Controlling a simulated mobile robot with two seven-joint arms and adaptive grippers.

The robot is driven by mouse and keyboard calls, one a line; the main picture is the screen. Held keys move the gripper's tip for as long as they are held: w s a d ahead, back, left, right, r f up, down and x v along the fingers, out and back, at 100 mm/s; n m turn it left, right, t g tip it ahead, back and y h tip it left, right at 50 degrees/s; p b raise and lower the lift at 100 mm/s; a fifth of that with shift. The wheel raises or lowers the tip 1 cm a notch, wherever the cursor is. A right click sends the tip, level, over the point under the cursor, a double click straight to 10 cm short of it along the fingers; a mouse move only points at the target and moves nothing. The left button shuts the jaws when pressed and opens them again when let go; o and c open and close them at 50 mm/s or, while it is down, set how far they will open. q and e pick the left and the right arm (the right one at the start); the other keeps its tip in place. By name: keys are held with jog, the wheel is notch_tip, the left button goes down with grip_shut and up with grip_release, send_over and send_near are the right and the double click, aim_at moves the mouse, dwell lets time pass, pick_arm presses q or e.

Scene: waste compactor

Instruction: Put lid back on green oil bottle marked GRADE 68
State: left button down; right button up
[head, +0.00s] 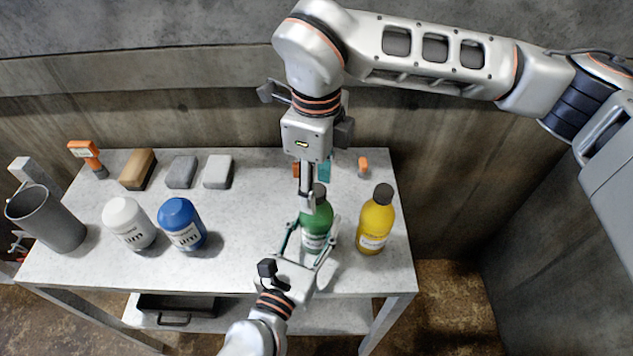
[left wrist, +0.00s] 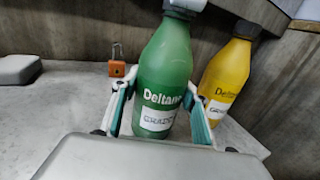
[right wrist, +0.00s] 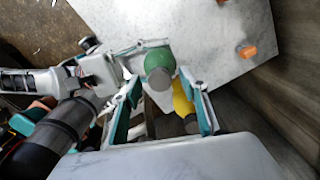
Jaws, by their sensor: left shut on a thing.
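The green bottle (head: 316,232) stands upright near the front right of the table. In the left wrist view the green bottle (left wrist: 166,75) shows a label, but its lower line is too blurred to read. A dark grey lid (head: 319,190) is on its neck; whether it is fully seated I cannot tell. The lid also shows from above in the right wrist view (right wrist: 160,78). My left gripper (head: 308,243) is shut around the bottle's body. My right gripper (head: 309,202) points down just over the bottle top. Its fingers are spread, with the lid between them in the right wrist view.
A yellow bottle (head: 375,222) stands close to the right. White (head: 129,223) and blue (head: 182,224) bottles stand to the left. A grey cup (head: 46,218) is at the left edge. Blocks (head: 180,172) and an orange padlock (head: 363,166) lie at the back. The front middle is free.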

notch_tip(320, 180, up, 12)
dwell(0.7)
pick_arm(q)
jog(key=c, duration=1)
grip_release()
jog(key=shift+c, duration=0.2)
jog(key=v, duration=1.2)
